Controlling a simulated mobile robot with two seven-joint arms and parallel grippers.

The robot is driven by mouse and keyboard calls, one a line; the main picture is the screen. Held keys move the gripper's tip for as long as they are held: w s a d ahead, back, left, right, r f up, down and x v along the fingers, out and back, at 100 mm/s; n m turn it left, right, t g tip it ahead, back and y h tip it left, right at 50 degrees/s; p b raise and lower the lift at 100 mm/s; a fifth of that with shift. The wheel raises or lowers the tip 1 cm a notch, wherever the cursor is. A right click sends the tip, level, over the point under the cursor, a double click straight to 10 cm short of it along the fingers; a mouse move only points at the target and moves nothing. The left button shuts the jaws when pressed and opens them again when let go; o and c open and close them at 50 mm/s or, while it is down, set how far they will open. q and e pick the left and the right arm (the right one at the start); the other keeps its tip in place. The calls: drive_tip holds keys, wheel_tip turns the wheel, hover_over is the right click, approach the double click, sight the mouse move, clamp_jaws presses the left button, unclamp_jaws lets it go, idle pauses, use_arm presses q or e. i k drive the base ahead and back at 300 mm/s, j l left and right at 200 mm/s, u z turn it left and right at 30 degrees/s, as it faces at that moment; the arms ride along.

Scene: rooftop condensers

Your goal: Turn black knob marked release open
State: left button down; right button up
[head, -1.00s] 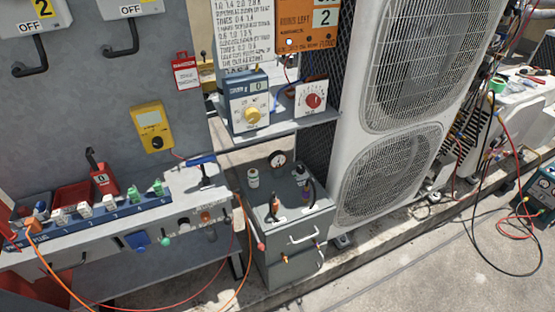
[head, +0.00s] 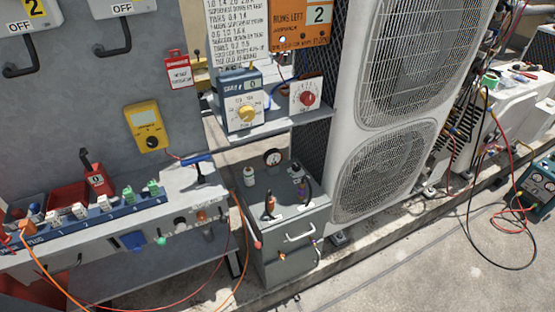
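No black knob with a readable "release" mark shows clearly in the head view. A small black-topped fitting (head: 297,170) stands at the back of the grey cabinet (head: 290,258), but I cannot tell whether it is a knob or what its label says. A row of small controls on the bench front includes a dark round one (head: 180,222), between a green knob (head: 160,240) and an orange one (head: 202,215); any marking there is too small to read. Neither of my grippers is in view.
A white condenser unit (head: 350,130) with two fans stands right of the cabinet. A shelf above holds a blue box with a yellow knob (head: 246,113) and a white box with a red knob (head: 307,98). Orange and red cables hang before the bench. Floor at lower right is mostly clear.

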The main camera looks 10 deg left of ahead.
sight(296, 168)
drive_tip(key=i+l+u, duration=0.35)
drive_tip(key=l, duration=1.55)
drive_tip(key=l+u, duration=0.35)
drive_tip(key=l, duration=1.6)
